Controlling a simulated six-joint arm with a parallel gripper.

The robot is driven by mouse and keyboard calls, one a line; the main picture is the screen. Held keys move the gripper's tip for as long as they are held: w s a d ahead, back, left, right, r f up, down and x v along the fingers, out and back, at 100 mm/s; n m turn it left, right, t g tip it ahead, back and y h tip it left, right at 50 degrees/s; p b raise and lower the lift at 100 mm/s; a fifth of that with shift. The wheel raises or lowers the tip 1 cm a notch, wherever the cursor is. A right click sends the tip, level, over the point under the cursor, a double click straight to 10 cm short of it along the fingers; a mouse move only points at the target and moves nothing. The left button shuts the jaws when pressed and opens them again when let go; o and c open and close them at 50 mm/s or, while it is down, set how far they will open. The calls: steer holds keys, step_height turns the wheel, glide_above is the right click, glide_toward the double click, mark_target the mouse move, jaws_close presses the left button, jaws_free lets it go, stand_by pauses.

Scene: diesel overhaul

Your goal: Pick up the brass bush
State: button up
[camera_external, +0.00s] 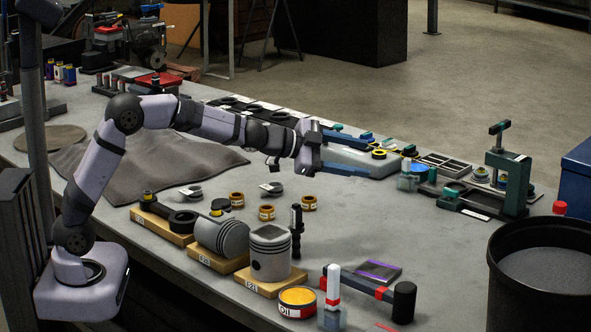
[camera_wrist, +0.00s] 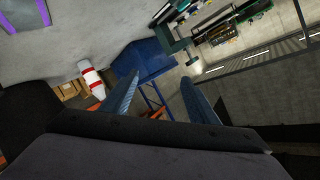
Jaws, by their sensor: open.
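Three small brass-coloured rings with pale labels stand on the grey bench in the external view: a left one (camera_external: 237,199), a front one (camera_external: 266,213) and a right one (camera_external: 309,202). I cannot tell which is the brass bush. My gripper (camera_external: 369,161) is open, raised above the bench, to the right of and beyond these rings. Its two blue fingers point right. In the wrist view my gripper (camera_wrist: 160,80) shows nothing between its fingertips, and no brass ring is visible there.
Pistons (camera_external: 270,254) on wooden blocks stand in front of the rings. A dark upright tool (camera_external: 296,232) stands close to the right ring. A hammer (camera_external: 365,285) and an oil tin (camera_external: 297,302) lie nearer the front. A green press (camera_external: 508,175) stands right.

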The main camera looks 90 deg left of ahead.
steer(key=s+a+f+n+p, duration=0.1)
steer(key=s+a, duration=0.2)
steer(key=a, duration=0.3)
steer(key=s+a+f+n, duration=0.1)
steer(key=s+a+f, duration=0.15)
steer(key=a, duration=0.35)
steer(key=n+g+b, duration=0.1)
steer(key=n+b, duration=0.1)
steer(key=n, duration=0.3)
glide_above(307, 198)
steer(key=s, duration=0.2)
step_height(307, 198, down, 9)
steer(key=shift+s+d+f+b, duration=0.1)
steer(key=shift+d+f+b, duration=0.15)
steer(key=shift+f, duration=0.65)
steer(key=shift+d+f+b, duration=0.1)
steer(key=shift+f+b, duration=0.1)
steer(key=shift+f, duration=0.65)
step_height(307, 198, down, 3)
steer(key=shift+f, duration=0.15)
steer(key=shift+x, duration=0.9)
steer(key=shift+w+a+f, duration=0.1)
steer(key=shift+w+f, duration=0.1)
steer(key=shift+w, duration=0.3)
steer(key=c, duration=1.3)
